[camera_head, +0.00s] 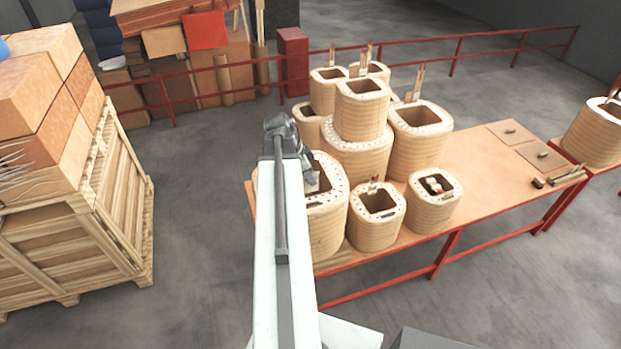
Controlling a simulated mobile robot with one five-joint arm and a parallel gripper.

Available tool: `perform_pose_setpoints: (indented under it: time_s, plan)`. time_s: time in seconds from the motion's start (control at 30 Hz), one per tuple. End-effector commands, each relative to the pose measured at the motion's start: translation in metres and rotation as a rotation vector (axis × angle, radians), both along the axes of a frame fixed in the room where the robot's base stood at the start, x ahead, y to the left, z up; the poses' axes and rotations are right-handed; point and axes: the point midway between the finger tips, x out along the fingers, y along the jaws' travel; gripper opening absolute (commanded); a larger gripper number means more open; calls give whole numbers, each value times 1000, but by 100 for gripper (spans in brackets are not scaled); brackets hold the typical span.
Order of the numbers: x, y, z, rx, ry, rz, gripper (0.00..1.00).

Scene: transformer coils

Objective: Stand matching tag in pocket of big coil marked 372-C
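Several tan wound coils stand on a long table; no marking such as 372-C is legible from here. A big coil (328,222) stands at the table's near left, partly hidden by my arm. Another big coil (420,150) stands further back right. No tag or pocket can be made out surely. My gripper (306,172) is dark and small at the end of my pale arm, over or beside the near left coil's opening. Its fingers are too unclear to tell open from shut, or whether they hold anything.
Small coils (376,228) (433,212) stand near the front edge, with stacked coils (360,112) behind. The table's right part (490,170) is mostly bare, with two flat plates (542,156) and tools (565,177). A crate (75,235) stands left; a red railing (470,50) runs behind.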

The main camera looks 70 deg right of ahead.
Motion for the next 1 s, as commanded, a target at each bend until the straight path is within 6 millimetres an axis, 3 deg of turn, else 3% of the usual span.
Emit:
perform_pose_setpoints:
  time_s: [0.03,1.0]
  plan:
    - [0,0,-9,0,0,-1,0]
    - [-2,-1,-87,0,0,-4,0]
